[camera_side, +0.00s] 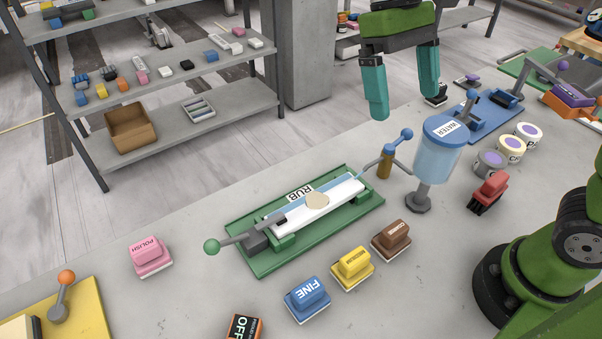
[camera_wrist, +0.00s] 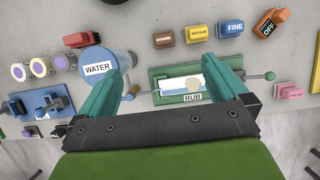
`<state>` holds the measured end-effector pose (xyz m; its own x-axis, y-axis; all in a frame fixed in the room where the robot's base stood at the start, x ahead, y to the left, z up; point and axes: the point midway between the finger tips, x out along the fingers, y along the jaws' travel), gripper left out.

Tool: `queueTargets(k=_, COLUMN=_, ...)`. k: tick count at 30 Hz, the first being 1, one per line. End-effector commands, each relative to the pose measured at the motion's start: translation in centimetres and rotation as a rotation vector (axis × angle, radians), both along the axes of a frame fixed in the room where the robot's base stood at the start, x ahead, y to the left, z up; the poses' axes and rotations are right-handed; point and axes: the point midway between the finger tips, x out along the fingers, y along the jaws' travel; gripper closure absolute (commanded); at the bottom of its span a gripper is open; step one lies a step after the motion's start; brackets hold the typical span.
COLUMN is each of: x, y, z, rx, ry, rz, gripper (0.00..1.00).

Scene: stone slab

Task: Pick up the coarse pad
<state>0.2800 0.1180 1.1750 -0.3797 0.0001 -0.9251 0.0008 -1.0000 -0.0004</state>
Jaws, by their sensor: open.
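The coarse pad (camera_side: 391,240) is a brown block on a pale base, sitting on the grey slab in front of the green rub station, right of the yellow medium pad. In the wrist view the coarse pad (camera_wrist: 163,40) shows near the top centre, beyond my fingertips. My gripper (camera_side: 404,108) has two teal fingers set wide apart, with nothing between them. It hangs high above the slab, behind the rub station and well away from the coarse pad. The wrist view also shows my gripper (camera_wrist: 163,80) with its fingers spread.
The green rub station (camera_side: 245,265) holds a white strip with a beige stone. The yellow medium pad (camera_side: 353,268), blue fine pad (camera_side: 308,299) and pink polish pad (camera_side: 151,256) stand nearby.

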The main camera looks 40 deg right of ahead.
Motion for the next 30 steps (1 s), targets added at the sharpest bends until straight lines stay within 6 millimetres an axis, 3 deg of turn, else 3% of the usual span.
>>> queueTargets(k=16, x=-0.1, y=0.0, z=-11.7, rx=-0.002, ry=0.010, rz=0.001, gripper=0.00)
queueTargets(k=20, x=-0.1, y=0.0, z=-13.3, rx=-0.001, ry=0.006, rz=0.000, gripper=0.00)
queueTargets(k=30, x=-2.7, y=0.0, z=-19.3, rx=-0.002, ry=0.009, rz=0.001, gripper=0.00)
